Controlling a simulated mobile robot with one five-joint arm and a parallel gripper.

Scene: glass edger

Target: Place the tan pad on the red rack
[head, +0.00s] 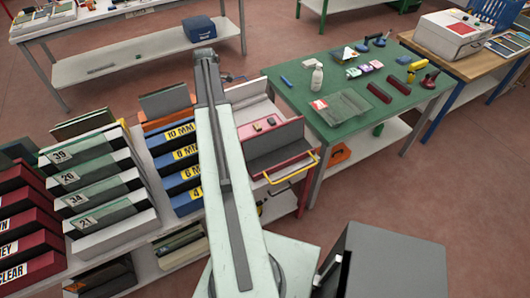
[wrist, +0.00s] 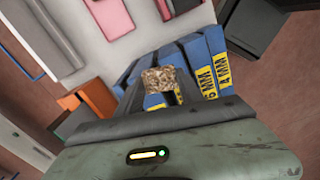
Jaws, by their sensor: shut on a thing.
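The tan pad (wrist: 158,79) is a small, speckled brown block at the tips of my gripper (wrist: 160,90) in the wrist view. My gripper is shut on it, above the blue label boxes. In the head view my gripper (head: 205,56) is at the far end of my raised arm, and the pad cannot be made out there. A red tray-like unit with a yellow handle (head: 276,135) stands right of my arm, with small items on it. Dark red boxes (head: 22,232) stand at the far left. I cannot tell which of these is the red rack.
Blue boxes with yellow labels (head: 185,168) stand just left of my arm, beside grey-fronted numbered boxes (head: 90,180). A green table (head: 400,118) with tools and a bottle (head: 317,78) is at the right. Open floor (head: 420,205) lies in front of it.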

